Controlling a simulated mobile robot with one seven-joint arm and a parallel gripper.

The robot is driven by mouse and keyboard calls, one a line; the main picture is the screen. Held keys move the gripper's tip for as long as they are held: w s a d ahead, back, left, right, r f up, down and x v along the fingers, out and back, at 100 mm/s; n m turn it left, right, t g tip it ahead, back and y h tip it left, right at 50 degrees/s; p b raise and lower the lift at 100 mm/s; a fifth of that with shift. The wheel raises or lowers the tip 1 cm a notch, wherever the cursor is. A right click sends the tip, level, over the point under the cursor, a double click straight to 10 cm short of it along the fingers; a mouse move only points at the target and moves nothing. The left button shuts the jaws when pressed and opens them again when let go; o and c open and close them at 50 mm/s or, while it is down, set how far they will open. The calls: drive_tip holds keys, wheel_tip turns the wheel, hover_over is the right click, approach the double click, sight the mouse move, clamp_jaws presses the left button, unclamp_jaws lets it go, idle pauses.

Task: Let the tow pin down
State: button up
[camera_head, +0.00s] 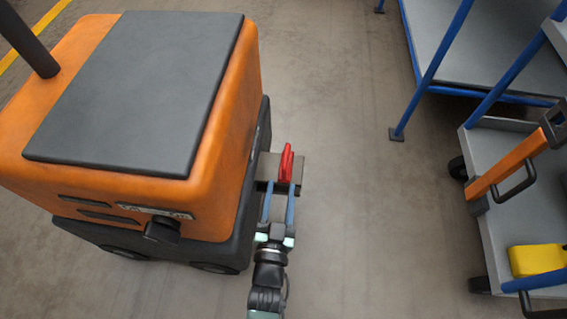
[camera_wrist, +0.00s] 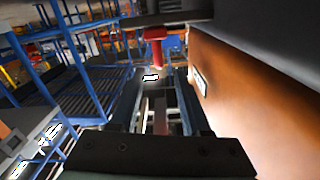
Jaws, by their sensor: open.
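The tow pin (camera_head: 287,163) has a red handle and stands at the hitch plate (camera_head: 298,172) on the side of an orange tug (camera_head: 230,120). In the wrist view the red pin (camera_wrist: 157,52) shows beyond the fingers, against the dark hitch (camera_wrist: 170,20). I cannot tell how far the pin sits in the hitch. My gripper (camera_head: 280,190) is just short of the pin in the head view, with its two fingers apart. In the wrist view the gap between the fingers (camera_wrist: 162,80) shows no object held.
The tug's flat dark lid (camera_head: 135,90) is left of my gripper, its side close by. A grey cart (camera_head: 515,190) with a yellow box (camera_head: 537,260) stands at right, and a blue-framed rack (camera_head: 450,50) at back right. Bare floor (camera_head: 360,210) lies between.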

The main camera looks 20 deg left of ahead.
drive_tip(key=shift+p+v, duration=0.35)
drive_tip(key=shift+v, duration=1.2)
drive_tip(key=w+d+r+t+p, duration=0.15)
drive_tip(key=w+r, duration=0.25)
drive_tip(key=r, duration=0.4)
drive_tip(key=w+r+p, duration=0.2)
drive_tip(key=w+r, duration=0.2)
drive_tip(key=r, duration=0.4)
drive_tip(key=w+r+t+p, duration=0.1)
drive_tip(key=w+r, duration=0.3)
drive_tip(key=r, duration=0.3)
drive_tip(key=w+d+r+t+h+p, duration=0.1)
drive_tip(key=w+d+r+p, duration=0.1)
drive_tip(key=r, duration=1.1)
drive_tip(key=w+d+r+t+h+p, duration=0.1)
drive_tip(key=d+r+t+p, duration=0.1)
drive_tip(key=r, duration=1)
drive_tip(key=s+d+r+t+h+p, duration=0.15)
drive_tip(key=s+r, duration=0.35)
drive_tip(key=r, duration=0.7)
drive_tip(key=s+d+r+m+t+h+p, duration=0.1)
drive_tip(key=s+d+r+t+p, duration=0.3)
drive_tip(key=r, duration=0.7)
drive_tip(key=s+d+r+g+h+p, duration=0.15)
drive_tip(key=s+r, duration=0.45)
drive_tip(key=r, duration=0.6)
wheel_tip(320, 180, up, 37)
drive_tip(key=y+p, duration=0.1)
drive_tip(key=p, duration=3.6)
